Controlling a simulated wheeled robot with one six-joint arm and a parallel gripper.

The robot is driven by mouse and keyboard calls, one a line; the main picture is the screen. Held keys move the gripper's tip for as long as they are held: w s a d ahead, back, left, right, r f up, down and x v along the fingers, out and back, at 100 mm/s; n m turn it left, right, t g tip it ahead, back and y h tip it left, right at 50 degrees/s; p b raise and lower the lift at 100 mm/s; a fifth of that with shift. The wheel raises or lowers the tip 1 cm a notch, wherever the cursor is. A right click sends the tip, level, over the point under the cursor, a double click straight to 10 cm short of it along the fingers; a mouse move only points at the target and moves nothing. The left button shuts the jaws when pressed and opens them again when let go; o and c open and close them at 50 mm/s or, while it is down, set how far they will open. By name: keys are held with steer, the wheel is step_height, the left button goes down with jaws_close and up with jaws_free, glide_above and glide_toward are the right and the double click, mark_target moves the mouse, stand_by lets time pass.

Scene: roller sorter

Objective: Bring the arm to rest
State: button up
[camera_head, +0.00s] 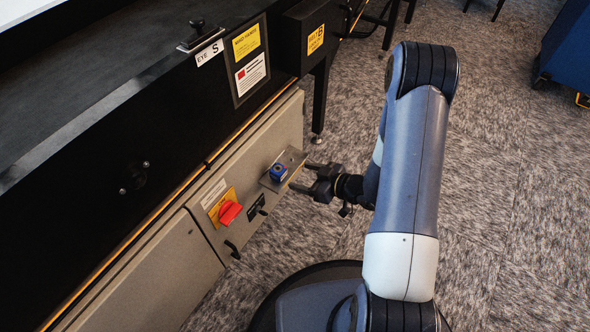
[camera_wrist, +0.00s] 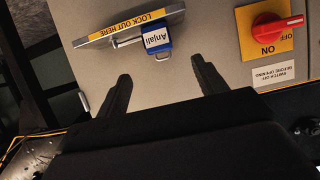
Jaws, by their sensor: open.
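My gripper (camera_head: 309,178) is open and empty, in front of the grey cabinet panel of the sorter. In the wrist view its two dark fingers (camera_wrist: 160,78) stand apart with nothing between them. A blue padlock (camera_wrist: 157,42) labelled "Anjali" is beyond the fingertips, at a small ledge (camera_wrist: 102,38) marked "LOCK OUT HERE". The padlock also shows in the head view (camera_head: 278,172), apart from my fingers.
The sorter's black side (camera_head: 110,150) fills the left. Carpet (camera_head: 480,230) is open at right, with a blue cart (camera_head: 567,45) at far right.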

mark_target(281, 170)
steer(key=shift+s+d, duration=0.15)
steer(key=shift+d, duration=0.05)
steer(key=b+x, duration=0.4)
steer(key=x, duration=0.6)
steer(key=shift+w+a+f, duration=0.1)
steer(key=shift+w+a, duration=0.15)
steer(key=shift+a, duration=0.05)
steer(key=shift+r+p, duration=0.25)
steer(key=shift+p, duration=0.05)
